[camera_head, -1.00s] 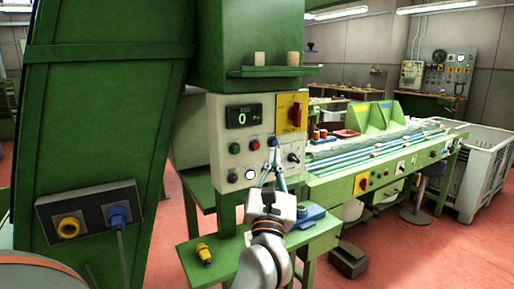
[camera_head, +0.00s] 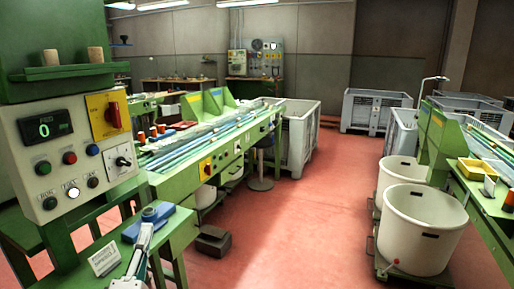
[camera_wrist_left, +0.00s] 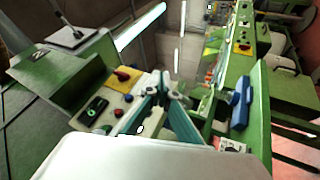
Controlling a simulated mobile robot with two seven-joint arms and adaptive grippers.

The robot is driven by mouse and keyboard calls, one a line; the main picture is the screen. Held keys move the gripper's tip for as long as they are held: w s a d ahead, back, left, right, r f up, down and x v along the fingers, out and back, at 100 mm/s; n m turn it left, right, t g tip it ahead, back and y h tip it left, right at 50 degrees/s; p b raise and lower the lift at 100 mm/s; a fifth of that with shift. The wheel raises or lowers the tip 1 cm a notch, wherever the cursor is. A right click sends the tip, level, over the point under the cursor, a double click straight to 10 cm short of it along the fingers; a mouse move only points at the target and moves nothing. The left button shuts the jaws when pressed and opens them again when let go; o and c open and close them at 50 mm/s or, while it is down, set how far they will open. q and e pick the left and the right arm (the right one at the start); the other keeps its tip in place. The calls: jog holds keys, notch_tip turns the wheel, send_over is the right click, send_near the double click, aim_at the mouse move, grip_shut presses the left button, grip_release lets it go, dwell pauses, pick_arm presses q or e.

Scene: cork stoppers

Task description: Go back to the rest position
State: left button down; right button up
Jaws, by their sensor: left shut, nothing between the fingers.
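My left gripper (camera_head: 146,232) is low at the left of the head view, in front of the small green shelf and to the lower right of the control panel (camera_head: 52,128). Only its front part shows there. In the left wrist view, its teal fingers (camera_wrist_left: 163,90) come together at the tips with nothing between them, and the panel (camera_wrist_left: 100,103) lies behind them. The panel has a display (camera_head: 44,129) reading 0, a red switch on a yellow plate (camera_head: 107,115), several buttons and a black knob. My right gripper is not in view.
A blue device (camera_head: 148,221) and a white label card (camera_head: 104,259) are on the green shelf. A green conveyor bench (camera_head: 215,150) runs back from it. White tubs (camera_head: 422,235) stand at right.

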pick_arm(q)
jog(key=s+d+f+m+g+h, duration=0.35)
jog(key=f+m, duration=0.35)
jog(key=f, duration=0.4)
jog(key=s+d+f+m+g+h, duration=0.2)
jog(key=s+d+f+m+g, duration=0.15)
jog(key=f+m, duration=0.55)
jog(key=s+f+m+g+y, duration=0.1)
jog(key=s+f+m+g, duration=0.1)
jog(key=s+f, duration=0.5)
jog(key=s+a+f+m+g, duration=0.1)
jog(key=s+f+m+g, duration=0.2)
jog(key=s+f, duration=0.5)
notch_tip(320, 180, down, 6)
jog(key=shift+a+r+m+g+y+p, duration=0.25)
jog(key=shift+m+g+y+p, duration=0.1)
jog(key=shift+m, duration=0.15)
